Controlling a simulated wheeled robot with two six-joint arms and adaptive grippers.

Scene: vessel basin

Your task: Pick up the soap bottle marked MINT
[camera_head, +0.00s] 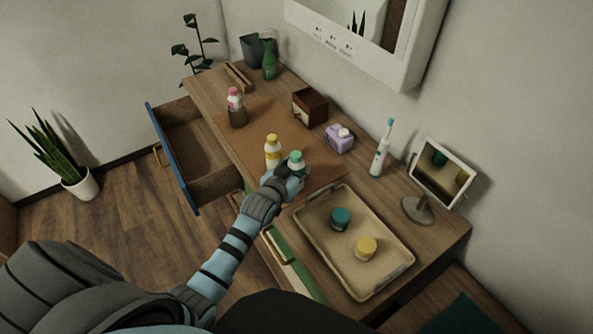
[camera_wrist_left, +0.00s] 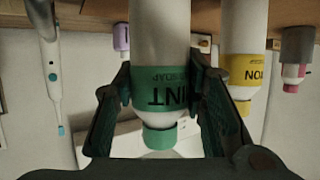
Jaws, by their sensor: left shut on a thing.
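The soap bottle marked MINT (camera_head: 296,159) is white with a green label and green cap. It also shows upside down in the wrist view (camera_wrist_left: 160,45), with "MINT" and "SOAP" on the label. My left gripper (camera_head: 289,179) is shut on it, one finger on each side around the label in the wrist view (camera_wrist_left: 160,88). The bottle's base is hidden, so I cannot tell whether it touches the mat. A similar white bottle with a yellow cap and label (camera_head: 273,152) stands just left of it. My right gripper is not in view.
A beige tray (camera_head: 309,237) with teal and yellow jars lies in front. A drawer (camera_head: 175,165) is open at left.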

